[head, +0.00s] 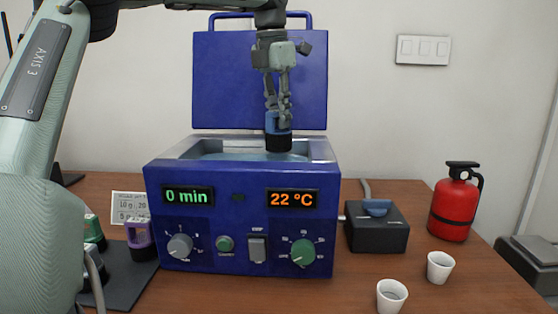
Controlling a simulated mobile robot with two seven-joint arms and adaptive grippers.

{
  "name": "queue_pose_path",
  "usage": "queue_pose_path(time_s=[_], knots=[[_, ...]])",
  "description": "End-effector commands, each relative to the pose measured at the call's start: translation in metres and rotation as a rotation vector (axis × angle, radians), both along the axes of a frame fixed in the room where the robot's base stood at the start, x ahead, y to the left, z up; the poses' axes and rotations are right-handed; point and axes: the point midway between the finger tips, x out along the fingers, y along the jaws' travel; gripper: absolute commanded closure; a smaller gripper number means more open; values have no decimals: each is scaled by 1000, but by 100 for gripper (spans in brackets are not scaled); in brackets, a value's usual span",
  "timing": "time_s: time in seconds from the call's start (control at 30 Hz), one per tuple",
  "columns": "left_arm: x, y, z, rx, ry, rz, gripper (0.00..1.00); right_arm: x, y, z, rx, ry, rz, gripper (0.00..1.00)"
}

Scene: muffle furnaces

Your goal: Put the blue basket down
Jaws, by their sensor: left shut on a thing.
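My left gripper (277,103) points straight down over the blue furnace (240,235). It is shut on a small blue basket (278,142) with a dark lower part. The basket hangs upright at the furnace's open top, in front of the raised blue lid (230,80). I cannot tell whether the basket's bottom touches anything inside. The furnace's display reads 0 min and 22 °C. A purple basket (140,240) and a green one (93,232) stand on a dark mat (128,285) at the left. My right gripper does not show.
A black box with a blue top (377,228) sits right of the furnace. A red extinguisher (454,203) stands farther right. Two white cups (391,296) are at the front right. A small card (130,207) stands behind the baskets. My left arm hides the left side.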

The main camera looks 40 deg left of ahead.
Motion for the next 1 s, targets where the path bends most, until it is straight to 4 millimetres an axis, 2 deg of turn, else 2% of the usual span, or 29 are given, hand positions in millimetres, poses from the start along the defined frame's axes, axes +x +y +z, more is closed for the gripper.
queue_pose_path(time_s=[0.03, 0.13, 0.37, 0.6, 0.97, 1.0], knots=[[-1, 0, -14, -2, 0, -2, 100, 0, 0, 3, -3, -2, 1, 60], [0, 0, -32, -2, 0, -1, 100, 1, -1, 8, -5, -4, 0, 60], [0, 0, -50, 1, -1, 0, 100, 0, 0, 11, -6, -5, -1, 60], [0, 0, -82, 0, 1, -1, 100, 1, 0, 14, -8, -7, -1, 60], [0, 0, -87, 1, -1, 0, 100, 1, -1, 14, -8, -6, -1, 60], [0, 0, -87, 1, -1, 1, 78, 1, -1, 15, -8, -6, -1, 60]])
